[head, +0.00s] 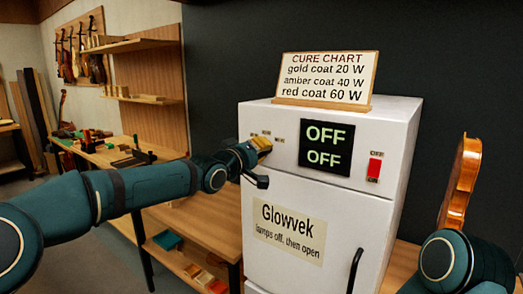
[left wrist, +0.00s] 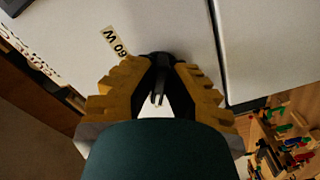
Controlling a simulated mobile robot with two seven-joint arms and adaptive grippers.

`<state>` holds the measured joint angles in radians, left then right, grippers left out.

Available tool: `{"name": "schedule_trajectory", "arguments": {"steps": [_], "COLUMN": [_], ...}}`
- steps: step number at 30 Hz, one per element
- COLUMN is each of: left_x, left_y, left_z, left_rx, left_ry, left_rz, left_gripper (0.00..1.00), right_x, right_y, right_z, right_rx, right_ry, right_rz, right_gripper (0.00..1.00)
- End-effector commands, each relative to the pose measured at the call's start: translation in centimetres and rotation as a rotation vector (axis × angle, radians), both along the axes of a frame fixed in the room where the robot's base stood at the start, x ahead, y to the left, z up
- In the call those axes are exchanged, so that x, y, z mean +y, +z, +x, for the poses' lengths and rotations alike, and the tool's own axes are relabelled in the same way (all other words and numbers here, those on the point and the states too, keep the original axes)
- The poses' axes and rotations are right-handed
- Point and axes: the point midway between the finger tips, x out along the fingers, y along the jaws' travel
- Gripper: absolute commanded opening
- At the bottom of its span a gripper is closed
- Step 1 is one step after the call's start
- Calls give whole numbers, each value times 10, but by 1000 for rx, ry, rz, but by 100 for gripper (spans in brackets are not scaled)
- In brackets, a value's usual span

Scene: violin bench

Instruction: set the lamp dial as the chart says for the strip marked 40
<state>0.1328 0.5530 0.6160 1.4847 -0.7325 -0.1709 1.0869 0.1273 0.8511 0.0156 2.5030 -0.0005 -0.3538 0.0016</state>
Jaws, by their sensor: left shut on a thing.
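The white Glowvek cabinet (head: 315,220) stands ahead with its door shut. My left gripper (head: 262,146) is at the upper left of its front. In the left wrist view its yellow fingers (left wrist: 160,92) are closed around the black lamp dial (left wrist: 161,58). The dial is hidden in the head view, and I cannot tell which mark it points to. The cure chart (head: 327,78) on top reads gold coat 20 W, amber coat 40 W, red coat 60 W. My right gripper is out of view.
The cabinet's display (head: 326,146) reads OFF on both lines. A red switch (head: 375,168) labelled OFF is right of it. A black door handle (head: 355,270) is lower down. A violin (head: 461,182) stands at right beyond my right arm. A wooden bench (head: 205,222) is at left.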

Motion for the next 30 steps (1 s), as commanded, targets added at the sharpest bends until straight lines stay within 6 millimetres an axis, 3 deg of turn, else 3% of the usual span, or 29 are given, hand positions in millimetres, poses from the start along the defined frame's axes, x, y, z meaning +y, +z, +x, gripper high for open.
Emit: {"name": "schedule_trajectory", "arguments": {"steps": [30], "left_x": [1], "left_y": [0], "left_z": [1], "left_rx": [-491], "left_ry": [1], "left_rz": [669], "left_gripper": [0], "right_x": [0], "right_y": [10], "right_z": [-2], "right_rx": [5], "right_ry": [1], "right_rz": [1], "right_gripper": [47]}}
